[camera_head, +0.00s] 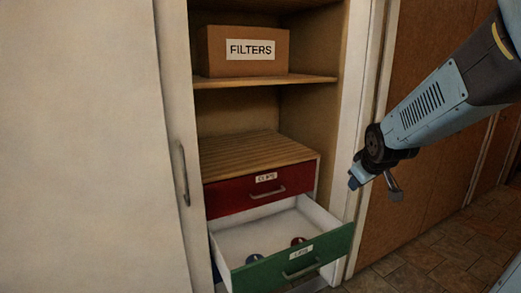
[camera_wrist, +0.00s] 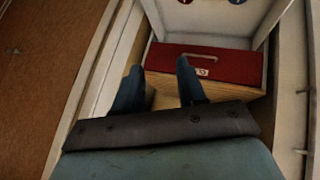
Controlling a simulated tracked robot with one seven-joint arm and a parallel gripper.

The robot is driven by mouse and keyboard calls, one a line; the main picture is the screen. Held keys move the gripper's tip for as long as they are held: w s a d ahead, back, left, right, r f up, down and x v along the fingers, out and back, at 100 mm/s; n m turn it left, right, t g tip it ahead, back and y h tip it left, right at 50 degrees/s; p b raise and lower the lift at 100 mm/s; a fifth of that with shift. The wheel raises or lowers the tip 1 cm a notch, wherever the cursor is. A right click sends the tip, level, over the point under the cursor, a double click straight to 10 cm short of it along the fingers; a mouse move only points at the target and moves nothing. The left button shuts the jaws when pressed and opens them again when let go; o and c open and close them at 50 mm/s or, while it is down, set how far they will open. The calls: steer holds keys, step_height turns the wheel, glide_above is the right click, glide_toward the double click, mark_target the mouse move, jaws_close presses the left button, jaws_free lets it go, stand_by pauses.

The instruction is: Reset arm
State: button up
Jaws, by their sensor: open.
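My gripper (camera_head: 374,184) is in front of the cabinet's right side frame, up and right of the open green drawer. It is open and empty. In the wrist view its two blue fingers stand apart (camera_wrist: 160,75), with the shut red drawer front (camera_wrist: 205,66) beyond them. My arm reaches in from the upper right of the head view.
The green drawer (camera_head: 318,246) is pulled out, with a blue item (camera_head: 254,258) and a red item (camera_head: 297,241) inside. The red drawer (camera_head: 232,194) above is shut. A FILTERS box (camera_head: 218,50) sits on the shelf. A white door (camera_head: 85,150) stands left. Floor is clear at right.

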steer(key=s+a+r+m+g, duration=0.1)
steer(key=s+a+r+m, duration=0.1)
steer(key=s, duration=0.8)
steer(key=s+a+r+m+g, duration=0.1)
steer(key=s+a+r+m, duration=0.1)
steer(key=s, duration=0.9)
step_height(320, 180, up, 3)
steer(key=shift+f+m+g+y, duration=0.15)
steer(key=shift+m+g+y, duration=0.2)
steer(key=shift+m, duration=0.35)
steer(key=shift+d, duration=0.1)
